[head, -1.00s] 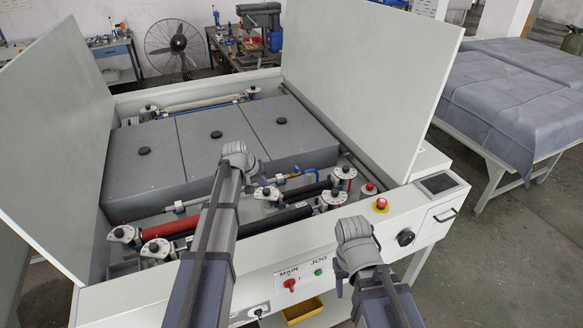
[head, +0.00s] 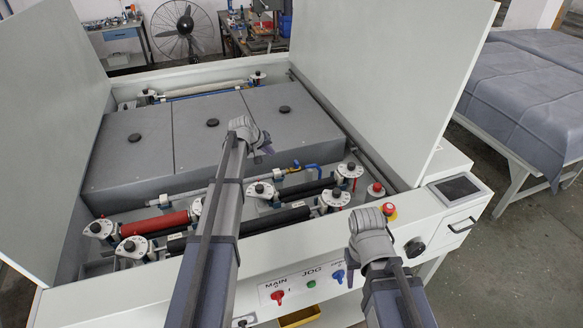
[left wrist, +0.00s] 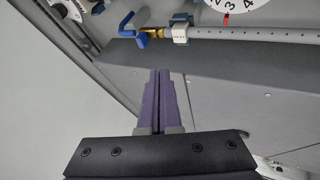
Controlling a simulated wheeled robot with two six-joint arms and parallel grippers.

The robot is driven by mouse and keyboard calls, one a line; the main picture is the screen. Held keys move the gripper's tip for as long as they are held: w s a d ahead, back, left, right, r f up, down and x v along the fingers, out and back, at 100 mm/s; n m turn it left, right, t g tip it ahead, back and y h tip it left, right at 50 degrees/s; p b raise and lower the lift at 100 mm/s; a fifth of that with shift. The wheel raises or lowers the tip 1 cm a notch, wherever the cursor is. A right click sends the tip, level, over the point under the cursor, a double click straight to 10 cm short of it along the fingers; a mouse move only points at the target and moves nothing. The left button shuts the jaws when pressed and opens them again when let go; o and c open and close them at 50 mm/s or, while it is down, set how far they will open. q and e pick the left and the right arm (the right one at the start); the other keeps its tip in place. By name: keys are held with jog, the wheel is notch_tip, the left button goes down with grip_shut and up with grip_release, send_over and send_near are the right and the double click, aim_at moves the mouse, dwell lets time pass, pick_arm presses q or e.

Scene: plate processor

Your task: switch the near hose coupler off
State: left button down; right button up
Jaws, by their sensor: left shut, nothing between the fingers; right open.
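A brass hose fitting with a blue lever (left wrist: 126,22) sits on a pale pipe at the top of the left wrist view. A blue hose and valve piece (head: 297,166) shows on the pipe in front of the grey covers in the head view. My left gripper (head: 265,151) hangs over the front cover edge, to the left of that blue piece. In the left wrist view its purple fingers (left wrist: 160,73) are shut and empty, apart from the fitting. My right gripper (head: 351,276) is open by the front panel; its fingers are small and partly hidden.
Red and black rollers (head: 157,223) with black-knobbed brackets lie in front of the pipe. Grey covers (head: 130,150) fill the middle. Raised white side panels stand left and right. The front panel holds a red main switch (head: 277,294) and a red emergency button (head: 389,211).

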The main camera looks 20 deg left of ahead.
aim_at(297, 167)
pick_arm(q)
notch_tip(297, 167, down, 3)
jog(key=shift+w+d+f+b, duration=0.1)
jog(key=shift+w+f+b, duration=0.1)
jog(key=shift+b, duration=1.05)
pick_arm(e)
jog(key=f, duration=0.3)
jog(key=shift+w+f, duration=0.2)
pick_arm(q)
jog(key=b+x, duration=0.8)
jog(key=x, duration=0.2)
jog(key=shift+w+f, duration=0.1)
jog(key=shift+f, duration=0.2)
jog(key=shift+w+d+r, duration=0.3)
jog(key=shift+w+d, duration=0.35)
jog(key=shift+d, duration=0.3)
jog(key=shift+w+d, duration=0.35)
jog(key=shift+d, duration=0.35)
pick_arm(e)
notch_tip(297, 167, down, 8)
